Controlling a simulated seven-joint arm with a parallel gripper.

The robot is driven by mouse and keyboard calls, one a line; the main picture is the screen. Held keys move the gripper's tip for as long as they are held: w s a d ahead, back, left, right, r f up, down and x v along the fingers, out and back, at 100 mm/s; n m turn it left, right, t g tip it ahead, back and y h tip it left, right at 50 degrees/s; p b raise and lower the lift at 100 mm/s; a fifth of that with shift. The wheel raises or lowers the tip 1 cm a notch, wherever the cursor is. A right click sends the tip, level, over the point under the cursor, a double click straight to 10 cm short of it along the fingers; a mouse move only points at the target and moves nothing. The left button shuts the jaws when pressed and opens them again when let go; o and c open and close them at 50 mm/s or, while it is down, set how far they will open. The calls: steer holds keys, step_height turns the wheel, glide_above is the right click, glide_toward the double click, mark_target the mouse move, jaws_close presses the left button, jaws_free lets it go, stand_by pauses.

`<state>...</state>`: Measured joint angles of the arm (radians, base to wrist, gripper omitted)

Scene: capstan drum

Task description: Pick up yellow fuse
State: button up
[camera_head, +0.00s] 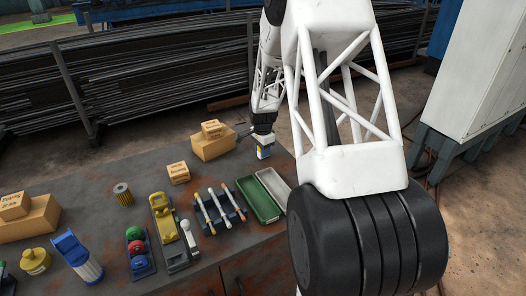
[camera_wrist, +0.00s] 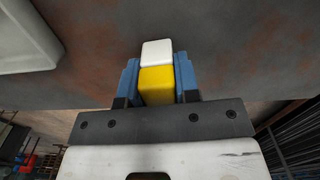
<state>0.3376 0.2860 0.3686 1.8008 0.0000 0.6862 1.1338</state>
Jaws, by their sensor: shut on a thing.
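In the wrist view, a block-shaped fuse (camera_wrist: 157,82) with a yellow body and a white end sits between the two blue fingers of my gripper (camera_wrist: 158,78). The fingers press on both sides of the yellow part, and the white end sticks out past them. In the head view, my gripper (camera_head: 264,147) is at the back right of the workbench, above its surface. The yellow fuse (camera_head: 264,153) shows only as a small patch there, mostly covered by the fingers.
A green tray (camera_head: 241,200) and a pale tray (camera_head: 286,197) lie in front of my gripper. Cardboard boxes (camera_head: 212,147) stand left of it. A rack of several white-tipped sticks (camera_head: 235,210), a yellow device (camera_head: 164,219) and a red-and-green button box (camera_head: 140,266) are further left.

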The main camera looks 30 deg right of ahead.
steer(key=shift+r, duration=0.2)
steer(key=shift+r, duration=0.6)
step_height(320, 180, up, 2)
steer(key=shift+r, duration=0.1)
steer(key=s+a, duration=0.1)
steer(key=s, duration=0.4)
steer(key=s+a, duration=0.2)
steer(key=s, duration=0.3)
steer(key=s+a+r, duration=0.1)
steer(key=s+a, duration=0.1)
steer(key=s, duration=0.3)
steer(key=shift+s+a+r, duration=0.1)
